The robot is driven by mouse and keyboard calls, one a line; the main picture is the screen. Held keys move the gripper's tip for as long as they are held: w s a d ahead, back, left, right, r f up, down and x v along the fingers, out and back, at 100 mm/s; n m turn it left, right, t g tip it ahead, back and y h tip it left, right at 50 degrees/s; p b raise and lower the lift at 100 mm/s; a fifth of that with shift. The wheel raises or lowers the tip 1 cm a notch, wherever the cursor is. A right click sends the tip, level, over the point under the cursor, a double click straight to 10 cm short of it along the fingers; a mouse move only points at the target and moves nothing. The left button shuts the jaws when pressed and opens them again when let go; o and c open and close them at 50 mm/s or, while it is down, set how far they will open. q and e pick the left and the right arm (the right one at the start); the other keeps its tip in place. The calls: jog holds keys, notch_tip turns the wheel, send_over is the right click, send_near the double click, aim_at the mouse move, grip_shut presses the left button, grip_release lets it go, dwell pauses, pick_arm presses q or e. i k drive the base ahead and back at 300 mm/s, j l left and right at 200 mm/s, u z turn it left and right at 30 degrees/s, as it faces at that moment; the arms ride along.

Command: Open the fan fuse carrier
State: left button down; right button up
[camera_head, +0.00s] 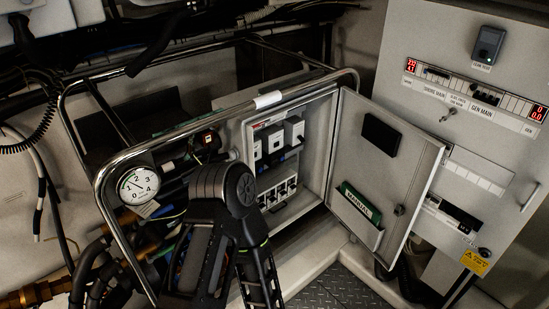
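An open grey electrical box (319,150) stands in the middle, its door (385,175) swung out to the right. Inside, an upper row holds several white and dark devices (274,140). A lower row holds several small white units with dark parts (278,194), which look like fuse carriers. Their labels are too small to read, so I cannot tell which one is for the fan or whether any is open. A black arm link of mine covers the area left of and below the lower row. Neither gripper can be made out.
A chrome tube frame (200,126) runs around the box. A pressure gauge (138,186) hangs at its left. A grey panel (470,130) with red displays and breakers stands at the right. A green manual (361,203) sits in the door pocket. Hoses and cables crowd the left.

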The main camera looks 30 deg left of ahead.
aim_at(280, 194)
jog(key=i+j+z, duration=0.1)
jog(key=i, duration=0.35)
jog(key=i+j, duration=0.25)
jog(key=i, duration=0.2)
jog(key=z, duration=0.05)
